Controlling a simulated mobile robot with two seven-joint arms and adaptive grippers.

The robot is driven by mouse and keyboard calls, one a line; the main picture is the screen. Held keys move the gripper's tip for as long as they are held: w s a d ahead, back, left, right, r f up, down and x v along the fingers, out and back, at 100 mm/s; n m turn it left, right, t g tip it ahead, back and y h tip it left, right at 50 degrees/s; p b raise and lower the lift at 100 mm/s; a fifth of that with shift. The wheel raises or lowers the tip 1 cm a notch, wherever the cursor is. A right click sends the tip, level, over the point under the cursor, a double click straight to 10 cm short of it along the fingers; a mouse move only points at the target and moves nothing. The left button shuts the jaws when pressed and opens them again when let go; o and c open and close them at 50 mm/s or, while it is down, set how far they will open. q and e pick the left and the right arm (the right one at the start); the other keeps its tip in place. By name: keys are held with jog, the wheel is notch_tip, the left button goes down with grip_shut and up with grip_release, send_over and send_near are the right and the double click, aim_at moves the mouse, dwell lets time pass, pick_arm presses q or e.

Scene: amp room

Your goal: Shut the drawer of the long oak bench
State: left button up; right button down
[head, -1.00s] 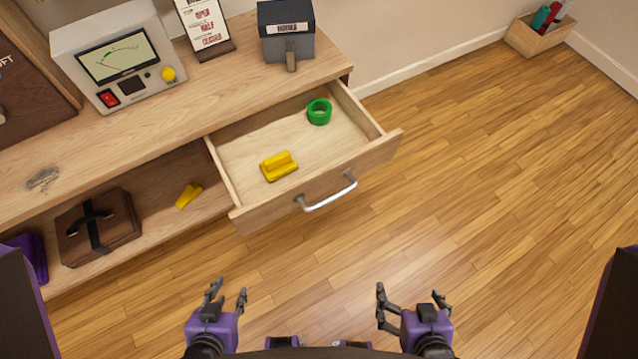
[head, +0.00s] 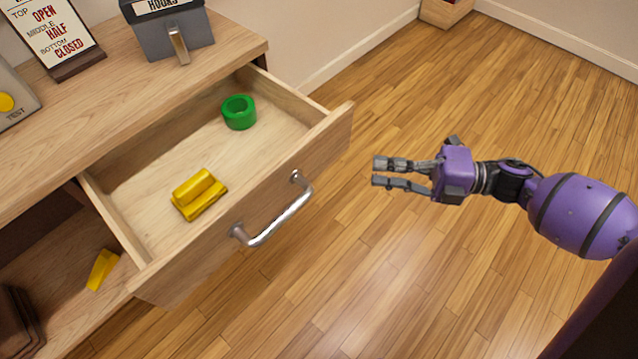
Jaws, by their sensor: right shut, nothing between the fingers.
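The long oak bench (head: 95,122) runs along the left in the head view. Its drawer (head: 150,279) is pulled well out. The drawer's front panel carries a silver bar handle (head: 282,218). Inside the drawer lie a green ring-shaped roll (head: 239,112) and a yellow block-shaped object (head: 199,195). My right gripper (head: 376,172) is to the right of the drawer front, apart from the handle, with its fingers pointing left. It is shut with nothing in it. My left gripper is out of view.
A yellow piece (head: 102,269) lies on the open shelf left of the drawer. A wooden box (head: 445,12) stands by the far wall. The floor right of the drawer is clear.

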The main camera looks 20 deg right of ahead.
jog(key=s+a+r+n+g+y, duration=0.1)
jog(key=s+r+n+g+y, duration=0.15)
jog(key=s+n, duration=0.2)
pick_arm(q)
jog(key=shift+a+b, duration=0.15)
jog(key=shift+b, duration=0.15)
pick_arm(e)
jog(key=w+x, duration=0.1)
jog(key=x, duration=1.2)
jog(key=shift+w+d+f+m+g, duration=0.25)
jog(key=shift+w+f+m+g, duration=0.15)
jog(key=shift+f, duration=0.3)
jog(key=shift+w+h, duration=0.1)
jog(key=shift+h, duration=0.15)
